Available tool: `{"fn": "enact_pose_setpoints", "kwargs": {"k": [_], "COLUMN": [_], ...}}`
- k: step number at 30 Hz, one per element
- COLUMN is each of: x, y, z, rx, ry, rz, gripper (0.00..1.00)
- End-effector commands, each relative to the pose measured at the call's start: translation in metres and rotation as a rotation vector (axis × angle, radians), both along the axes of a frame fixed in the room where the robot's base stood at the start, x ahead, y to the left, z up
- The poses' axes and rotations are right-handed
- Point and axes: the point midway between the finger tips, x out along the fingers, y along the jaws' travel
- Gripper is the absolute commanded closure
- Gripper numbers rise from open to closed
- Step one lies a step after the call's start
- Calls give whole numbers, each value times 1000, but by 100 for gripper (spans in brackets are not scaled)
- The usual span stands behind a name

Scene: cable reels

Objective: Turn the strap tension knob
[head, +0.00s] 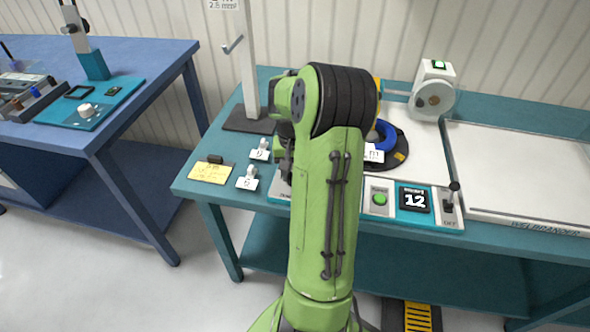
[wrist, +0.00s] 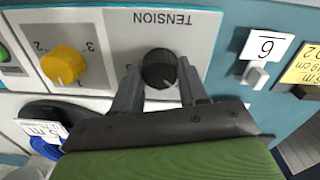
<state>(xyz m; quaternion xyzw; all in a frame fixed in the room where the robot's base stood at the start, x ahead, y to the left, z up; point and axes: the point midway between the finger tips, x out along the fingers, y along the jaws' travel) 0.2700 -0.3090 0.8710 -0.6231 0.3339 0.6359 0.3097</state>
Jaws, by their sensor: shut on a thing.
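The black tension knob (wrist: 159,68) is in the upper middle of the wrist view, on a light panel plate (wrist: 206,40) marked TENSION. My gripper (wrist: 158,74) has one grey finger on each side of the knob and is shut on it. The fingers and the gripper body hide the lower part of the plate, and I cannot read the knob's setting. In the head view my green arm hides the knob and the gripper's fingertips.
A yellow knob (wrist: 64,65) with a number scale sits beside the tension knob. The green button (head: 379,199), the display reading 12 (head: 413,199) and a lever switch (head: 449,201) line the bench front. A blue cable coil (head: 386,137) lies behind. Small numbered tags (head: 247,182) stand left.

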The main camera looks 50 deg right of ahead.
Motion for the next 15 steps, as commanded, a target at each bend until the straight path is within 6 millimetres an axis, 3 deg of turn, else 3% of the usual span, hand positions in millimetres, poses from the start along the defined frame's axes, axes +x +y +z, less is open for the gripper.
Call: {"fn": "enact_pose_setpoints", "kwargs": {"k": [15], "x": [0], "y": [0], "z": [0], "rx": [-1], "ry": [1], "rz": [-190], "gripper": [88]}}
